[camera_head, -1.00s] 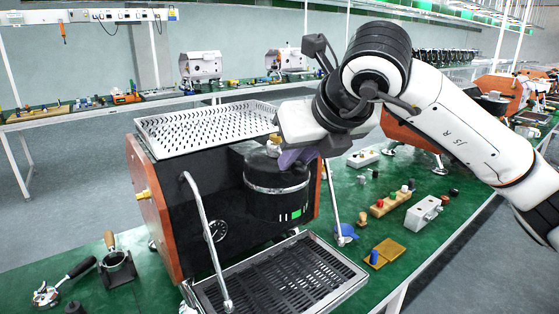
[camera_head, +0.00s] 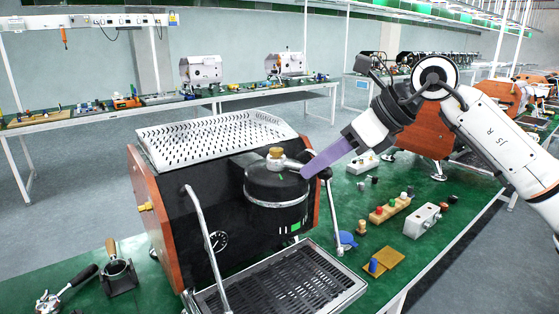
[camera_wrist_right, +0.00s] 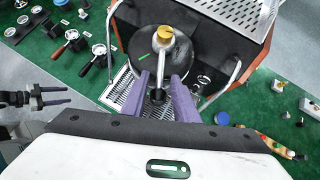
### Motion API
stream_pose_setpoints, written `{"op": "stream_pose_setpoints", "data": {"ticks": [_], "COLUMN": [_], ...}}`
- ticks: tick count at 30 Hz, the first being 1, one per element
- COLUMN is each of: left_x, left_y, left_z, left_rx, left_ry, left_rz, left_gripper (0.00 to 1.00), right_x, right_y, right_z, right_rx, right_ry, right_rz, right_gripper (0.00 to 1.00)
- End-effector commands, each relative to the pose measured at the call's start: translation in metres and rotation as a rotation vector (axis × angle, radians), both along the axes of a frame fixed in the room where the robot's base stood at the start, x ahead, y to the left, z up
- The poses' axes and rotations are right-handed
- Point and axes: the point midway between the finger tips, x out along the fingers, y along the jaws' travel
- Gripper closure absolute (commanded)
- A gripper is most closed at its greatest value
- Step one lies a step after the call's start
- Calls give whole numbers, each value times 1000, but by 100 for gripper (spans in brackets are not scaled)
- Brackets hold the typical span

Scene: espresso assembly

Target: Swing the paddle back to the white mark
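The paddle (camera_head: 290,162) is a metal lever with a brass cap, on top of the round black group head (camera_head: 276,190) of the espresso machine. In the right wrist view the paddle (camera_wrist_right: 160,62) runs from its cap down between the purple fingers, ending in a dark tip. My right gripper (camera_head: 308,170) is right of the cap. In its wrist view the fingers (camera_wrist_right: 160,77) stand apart, one each side of the paddle, with gaps showing. A green mark (camera_wrist_right: 143,57) is on the group head; I cannot make out a white mark.
The machine's perforated top tray (camera_head: 215,137) and drip tray (camera_head: 283,284) flank the group head. Steam wands (camera_head: 206,240) stand at its front.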

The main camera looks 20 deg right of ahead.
Motion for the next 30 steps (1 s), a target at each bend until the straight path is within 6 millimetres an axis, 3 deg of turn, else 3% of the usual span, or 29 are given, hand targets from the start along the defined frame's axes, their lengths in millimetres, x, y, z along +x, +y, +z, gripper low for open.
{"op": "stream_pose_setpoints", "data": {"ticks": [2, 14, 24, 30], "left_x": [0, 0, -1, -1], "left_y": [0, 0, 0, 0], "left_z": [-1, -4, -12, -13], "left_rx": [0, 0, 1, 1], "left_ry": [0, 1, 3, 4], "left_rz": [0, 0, 0, 0], "left_gripper": [49, 49, 49, 49], "right_x": [0, -5, -37, -51], "right_y": [1, -4, -35, -46], "right_z": [-1, 3, 49, 67], "right_rx": [-2, -3, -2, -2], "right_ry": [0, 1, -2, 0], "right_rz": [0, -1, -3, -1], "right_gripper": [58, 58, 58, 58]}}
